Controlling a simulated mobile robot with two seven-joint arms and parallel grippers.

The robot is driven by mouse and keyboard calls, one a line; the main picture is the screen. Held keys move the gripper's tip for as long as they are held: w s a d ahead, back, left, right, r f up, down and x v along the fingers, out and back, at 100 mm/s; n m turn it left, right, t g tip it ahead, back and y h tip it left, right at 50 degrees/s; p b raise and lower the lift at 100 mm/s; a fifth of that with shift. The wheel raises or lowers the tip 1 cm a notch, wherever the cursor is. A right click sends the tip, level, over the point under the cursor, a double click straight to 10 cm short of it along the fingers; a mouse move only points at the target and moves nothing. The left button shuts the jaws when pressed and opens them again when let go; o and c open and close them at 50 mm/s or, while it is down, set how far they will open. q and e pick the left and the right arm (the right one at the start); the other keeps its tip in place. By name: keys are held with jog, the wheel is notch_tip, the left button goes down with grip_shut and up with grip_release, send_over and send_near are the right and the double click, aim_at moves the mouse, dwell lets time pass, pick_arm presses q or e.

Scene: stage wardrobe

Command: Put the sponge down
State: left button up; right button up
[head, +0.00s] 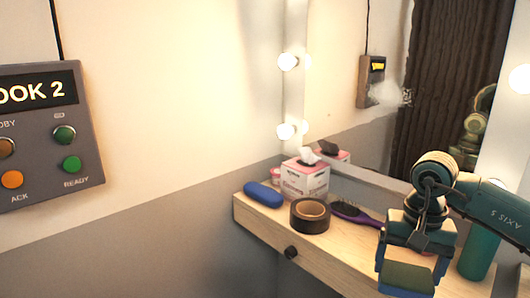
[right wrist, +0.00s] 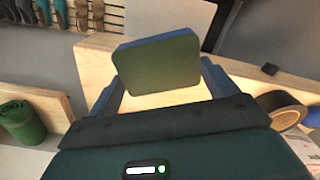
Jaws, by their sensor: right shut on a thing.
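My right gripper (head: 407,266) is shut on the sponge (head: 405,280), which is green on its broad face with a blue edge. The sponge is held in front of the wooden shelf (head: 340,262) at the lower right of the head view. In the right wrist view the sponge (right wrist: 157,63) sits between the two blue fingers, and nothing is seen touching it from below. My left gripper is not in view.
On the shelf are a blue case (head: 263,194), a tissue box (head: 303,180), a roll of dark tape (head: 310,215), a purple hairbrush (head: 352,212) and a green cylinder (head: 479,252). A mirror with bulbs stands behind. The shelf's front left stretch is bare.

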aim_at(396, 276)
jog(key=s+a+f+n+p, duration=0.1)
jog(key=s+a+f+n, duration=0.2)
jog(key=a, duration=0.2)
jog(key=s+a+f+n, duration=0.2)
jog(key=s+a, duration=0.1)
jog(key=a, duration=0.3)
jog(key=w+d+r, duration=0.1)
jog(key=d, duration=0.1)
jog(key=w+d+r+m, duration=0.1)
jog(key=w+d, duration=0.1)
jog(key=d, duration=0.1)
jog(key=w+d+r+m, duration=0.1)
jog(key=w+d+r, duration=0.1)
jog(key=d, duration=0.1)
jog(key=shift+w+d, duration=0.1)
jog(key=shift+d, duration=0.05)
jog(key=w+d+r+m+b, duration=0.1)
jog(key=d+r+m, duration=0.15)
jog(key=d, duration=0.35)
jog(key=w+d+r+m, duration=0.1)
jog(key=d+r, duration=0.3)
jog(key=d, duration=0.1)
jog(key=f, duration=0.9)
jog(key=shift+d+f, duration=0.3)
jog(key=shift+f, duration=0.05)
jog(key=shift+f, duration=0.1)
jog(key=shift+f, duration=0.15)
jog(key=o, duration=0.7)
